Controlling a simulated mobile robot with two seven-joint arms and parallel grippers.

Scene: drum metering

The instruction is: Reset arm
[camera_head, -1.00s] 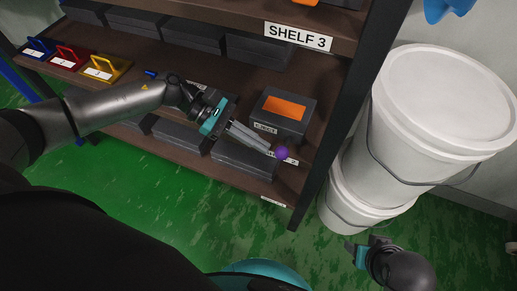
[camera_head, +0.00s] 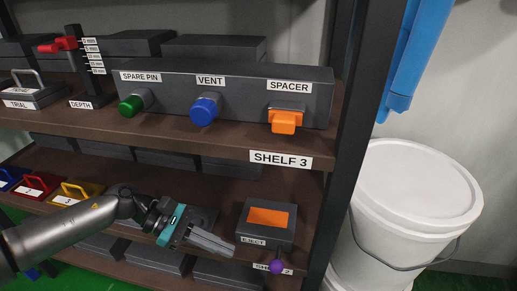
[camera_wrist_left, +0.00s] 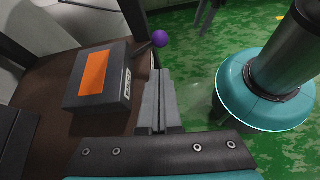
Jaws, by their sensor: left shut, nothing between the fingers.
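My left gripper (camera_head: 233,252) reaches in from the left over the lower shelf. Its fingers are shut together with nothing between them. In the left wrist view the shut fingers (camera_wrist_left: 159,90) point away, beside the dark box. That box (camera_head: 281,232) has an orange top panel (camera_head: 268,217) and a label reading EJECT. It stands just right of the fingertips, apart from them as far as I can tell. A lever with a purple ball (camera_head: 277,267) sticks out at the box's front; the ball also shows in the wrist view (camera_wrist_left: 160,38). My right gripper is out of view.
The SHELF 3 board (camera_head: 281,160) runs above my left arm. On it stands a panel with a green knob (camera_head: 132,106), a blue knob (camera_head: 204,111) and an orange spacer (camera_head: 285,121). A dark post (camera_head: 345,150) and white buckets (camera_head: 415,205) stand right. Handled trays (camera_head: 75,193) sit left.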

